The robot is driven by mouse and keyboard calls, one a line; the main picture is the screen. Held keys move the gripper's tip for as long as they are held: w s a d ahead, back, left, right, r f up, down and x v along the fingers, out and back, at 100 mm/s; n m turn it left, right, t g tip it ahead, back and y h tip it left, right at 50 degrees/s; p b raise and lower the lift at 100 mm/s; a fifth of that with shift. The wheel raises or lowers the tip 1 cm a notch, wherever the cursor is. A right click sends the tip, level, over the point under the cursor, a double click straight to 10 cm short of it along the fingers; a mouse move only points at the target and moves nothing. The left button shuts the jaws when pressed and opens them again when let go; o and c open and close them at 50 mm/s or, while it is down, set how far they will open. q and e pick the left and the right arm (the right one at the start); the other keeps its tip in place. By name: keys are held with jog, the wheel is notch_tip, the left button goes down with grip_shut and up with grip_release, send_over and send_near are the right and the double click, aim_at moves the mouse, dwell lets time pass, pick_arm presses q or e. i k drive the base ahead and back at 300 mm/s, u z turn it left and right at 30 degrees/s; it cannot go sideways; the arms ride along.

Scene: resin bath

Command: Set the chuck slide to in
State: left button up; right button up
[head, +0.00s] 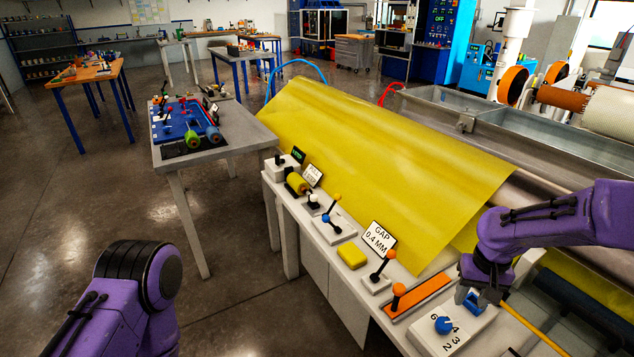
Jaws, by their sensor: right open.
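No label reading chuck slide is legible, so I cannot tell for sure which control it is. An orange slot plate (419,297) lies on the white bench, with an orange-knobbed handle (398,290) at its left end. Farther back, a small yellow roll (297,183) sits in a holder with a dark end piece, beside a small sign (313,174) too small to read. My right gripper (477,302) points down, open and apparently empty, right of the orange plate and above the dial panel. My left arm shows at lower left, but its gripper is out of view.
A white panel with a blue numbered dial (444,325) is close to my right gripper. Two orange- and blue-knobbed levers, a yellow block (352,255) and a "GAP 0.4 MM" sign (379,239) line the bench. A yellow sheet (370,160) slopes behind.

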aim_at(312, 203)
jog(key=u, duration=0.45)
jog(key=i, duration=1.4)
jog(key=u, duration=0.65)
